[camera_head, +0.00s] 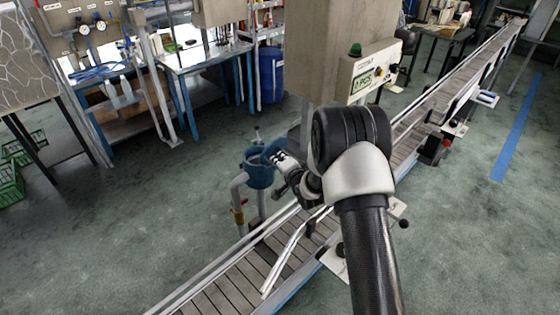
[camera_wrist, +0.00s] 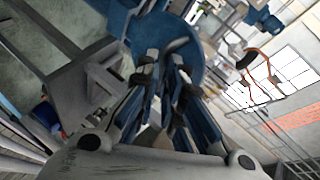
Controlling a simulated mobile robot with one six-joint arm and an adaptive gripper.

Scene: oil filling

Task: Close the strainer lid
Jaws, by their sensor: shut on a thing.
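The blue strainer (camera_head: 258,173) stands upright on a grey pipe to the left of the conveyor in the head view. Its blue lid (camera_head: 271,149) is tilted up at the right side of the rim, beside my gripper (camera_head: 279,158). In the wrist view the lid (camera_wrist: 196,62) is a large blue disc behind the fingers, with a grey curved handle (camera_wrist: 181,44) on it. My gripper (camera_wrist: 168,75) is shut on the lid at this handle. The exact contact and the inside of the strainer are hidden.
The slatted conveyor (camera_head: 232,284) runs beside the strainer, under my arm. A grey column with a control box (camera_head: 372,68) rises behind my arm. The green floor at left is open.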

